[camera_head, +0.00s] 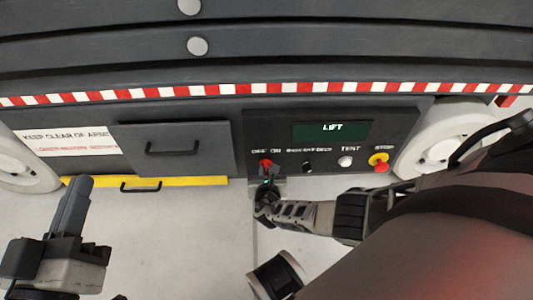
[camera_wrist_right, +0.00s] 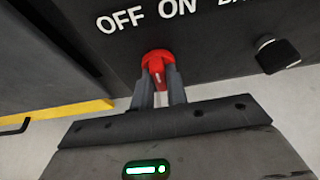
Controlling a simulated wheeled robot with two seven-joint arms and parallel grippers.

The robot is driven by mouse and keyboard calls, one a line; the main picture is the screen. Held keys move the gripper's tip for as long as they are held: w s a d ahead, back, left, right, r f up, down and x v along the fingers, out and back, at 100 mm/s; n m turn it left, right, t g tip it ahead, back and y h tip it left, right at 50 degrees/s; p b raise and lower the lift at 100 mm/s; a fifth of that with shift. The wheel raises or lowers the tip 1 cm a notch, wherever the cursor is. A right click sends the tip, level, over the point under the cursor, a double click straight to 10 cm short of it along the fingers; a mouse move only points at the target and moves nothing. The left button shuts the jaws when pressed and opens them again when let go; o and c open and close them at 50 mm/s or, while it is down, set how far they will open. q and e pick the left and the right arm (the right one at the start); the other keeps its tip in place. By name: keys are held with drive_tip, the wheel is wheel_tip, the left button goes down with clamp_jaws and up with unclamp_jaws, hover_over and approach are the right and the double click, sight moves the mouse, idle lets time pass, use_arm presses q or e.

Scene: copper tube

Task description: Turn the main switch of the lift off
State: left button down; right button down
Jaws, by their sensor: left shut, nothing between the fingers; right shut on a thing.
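The red main switch (camera_head: 265,164) is on the lift's dark control panel (camera_head: 380,131), below the OFF and ON labels. In the right wrist view the red switch (camera_wrist_right: 158,63) sits between the two grey fingertips. My right gripper (camera_head: 267,182) is shut on it from below; the wrist view shows the gripper (camera_wrist_right: 160,92) close up. The fingers partly cover the handle, and I cannot tell for sure which label it points to. My left gripper (camera_head: 76,190) is shut and empty, low on the left, away from the panel.
On the panel are a lit LIFT display (camera_head: 332,130), a black knob (camera_head: 307,166), a white button (camera_head: 345,161) and a red stop button (camera_head: 380,165) on yellow. A grey drawer (camera_head: 205,135) and yellow strip (camera_head: 200,181) lie left. White wheels (camera_head: 437,150) flank the lift. The floor (camera_head: 180,235) is clear.

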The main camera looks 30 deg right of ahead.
drive_tip(key=c, duration=1.4)
unclamp_jaws()
drive_tip(key=shift+r, duration=0.1)
